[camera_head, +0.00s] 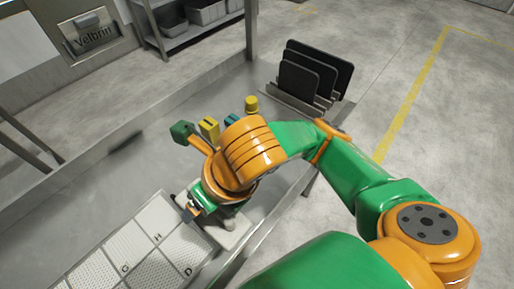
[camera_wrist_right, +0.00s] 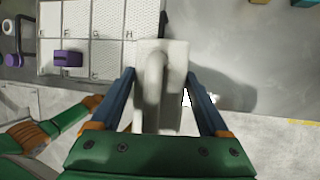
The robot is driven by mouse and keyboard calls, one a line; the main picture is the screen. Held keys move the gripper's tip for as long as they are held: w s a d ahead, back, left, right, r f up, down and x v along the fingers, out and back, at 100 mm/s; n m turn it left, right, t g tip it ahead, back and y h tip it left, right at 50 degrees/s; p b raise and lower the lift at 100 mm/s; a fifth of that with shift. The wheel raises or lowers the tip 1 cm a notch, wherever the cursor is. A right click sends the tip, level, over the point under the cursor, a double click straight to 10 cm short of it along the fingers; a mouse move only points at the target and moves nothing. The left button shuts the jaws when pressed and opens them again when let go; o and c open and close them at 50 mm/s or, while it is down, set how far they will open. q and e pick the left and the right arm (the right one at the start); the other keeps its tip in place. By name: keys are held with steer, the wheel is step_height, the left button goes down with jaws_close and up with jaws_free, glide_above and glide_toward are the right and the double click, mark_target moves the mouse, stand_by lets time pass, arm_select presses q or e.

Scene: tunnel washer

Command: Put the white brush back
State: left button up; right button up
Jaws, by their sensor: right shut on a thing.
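The white brush (camera_wrist_right: 176,75) has a flat pale block and a rounded white handle. In the right wrist view it lies between the two blue fingers of my right gripper (camera_wrist_right: 160,105), which is shut on it. In the head view the brush (camera_head: 228,234) shows below my right gripper (camera_head: 212,207), beside the lettered tray (camera_head: 160,236). The tray has light speckled compartments; G, H and D are readable. My wrist hides part of the brush and tray in the head view. Whether the brush touches the surface below cannot be told. My left gripper is not in view.
A purple block (camera_wrist_right: 68,58) sits on the tray. Green (camera_head: 182,131), yellow (camera_head: 209,127) and teal (camera_head: 231,119) items stand beyond my wrist, with a yellow one (camera_head: 251,104) behind. A rack of dark boards (camera_head: 312,74) stands at the far end. The metal surface left of them is clear.

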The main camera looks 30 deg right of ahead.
steer(key=w+d+f, duration=0.2)
steer(key=w+f, duration=0.1)
steer(key=w+d+f, duration=0.2)
steer(key=w+f, duration=0.1)
steer(key=w, duration=0.1)
steer(key=w+d+f, duration=0.2)
steer(key=w+f, duration=0.1)
steer(key=shift+w, duration=0.2)
steer(key=f, duration=0.3)
steer(key=shift+w, duration=0.2)
steer(key=shift+f, duration=0.3)
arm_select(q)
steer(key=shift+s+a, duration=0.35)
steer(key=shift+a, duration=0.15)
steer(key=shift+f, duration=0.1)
arm_select(e)
steer(key=shift+f, duration=0.1)
